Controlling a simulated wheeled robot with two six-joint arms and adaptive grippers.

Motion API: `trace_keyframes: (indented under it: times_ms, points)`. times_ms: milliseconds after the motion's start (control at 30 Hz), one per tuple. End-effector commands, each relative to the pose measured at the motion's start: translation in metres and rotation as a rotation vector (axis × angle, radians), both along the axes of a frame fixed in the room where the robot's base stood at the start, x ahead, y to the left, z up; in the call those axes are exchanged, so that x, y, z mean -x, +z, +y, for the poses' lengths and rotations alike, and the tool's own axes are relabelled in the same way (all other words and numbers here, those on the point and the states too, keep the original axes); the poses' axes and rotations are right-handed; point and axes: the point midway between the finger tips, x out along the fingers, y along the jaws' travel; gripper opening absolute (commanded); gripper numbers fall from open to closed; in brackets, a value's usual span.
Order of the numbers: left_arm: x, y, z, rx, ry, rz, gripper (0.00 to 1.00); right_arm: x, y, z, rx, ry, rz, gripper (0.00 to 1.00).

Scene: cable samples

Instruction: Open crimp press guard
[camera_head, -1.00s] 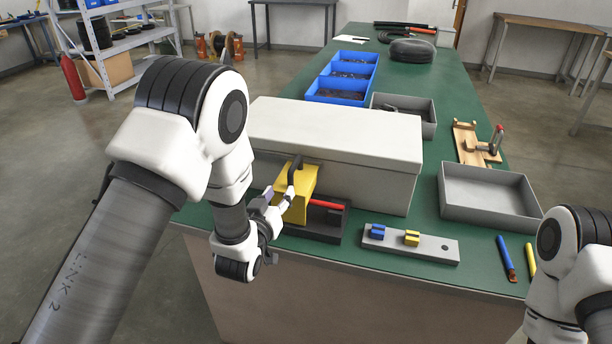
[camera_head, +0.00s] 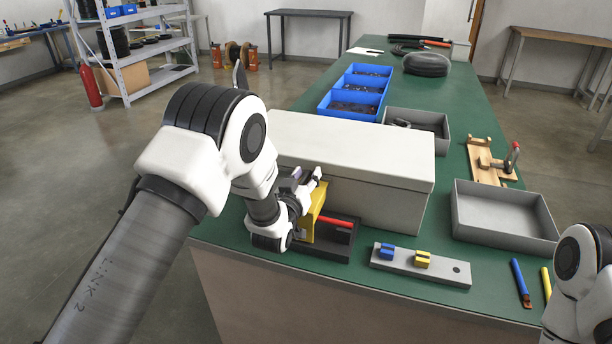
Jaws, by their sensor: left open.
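The crimp press stands at the table's near edge, with a dark base (camera_head: 335,246) and a red bar (camera_head: 335,222). Its yellow guard (camera_head: 314,211) stands at the left of the base, mostly covered by my left gripper. The guard's black handle is hidden now. My left gripper (camera_head: 314,178) is open, its fingers at the upper part of the guard; I cannot tell whether they touch it. Of my right arm, only white links show at the lower right edge; its gripper is out of the frame.
A long white box (camera_head: 355,145) stands directly behind the press. To the right lie a grey plate (camera_head: 435,266) with blue and yellow blocks, an empty grey tray (camera_head: 505,215) and a wooden fixture (camera_head: 487,170). Blue bins (camera_head: 352,100) stand further back.

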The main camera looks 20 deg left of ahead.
Motion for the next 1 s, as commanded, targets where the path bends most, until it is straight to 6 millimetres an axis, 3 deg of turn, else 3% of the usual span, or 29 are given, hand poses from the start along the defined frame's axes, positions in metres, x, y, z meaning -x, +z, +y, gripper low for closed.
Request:
trace_keyframes:
  times_ms: [33, 133, 400, 800, 1000]
  points:
    - [0.0, 0.0, 0.0, 0.0, 0.0, 0.0, 0.34, 0.0, 0.0, 0.0, 0.0, 0.0, 0.0, 0.4]
    - [0.0, 0.0, 0.0, 0.0, 0.0, 0.0, 0.0, 0.0, 0.0, 0.0, 0.0, 0.0, 0.0, 0.4]
    - [0.0, -0.001, 0.005, 0.001, 0.001, 0.0, 0.0, 0.0, -0.002, 0.0, 0.0, 0.0, 0.0, 0.4]
    - [-0.003, 0.0, 0.087, 0.003, 0.003, -0.001, 0.0, 0.0, -0.014, 0.0, 0.0, 0.0, 0.0, 0.4]
    - [-0.003, 0.0, 0.093, 0.0, -0.001, -0.001, 0.0, 0.0, -0.014, 0.0, 0.0, 0.0, 0.0, 0.4]
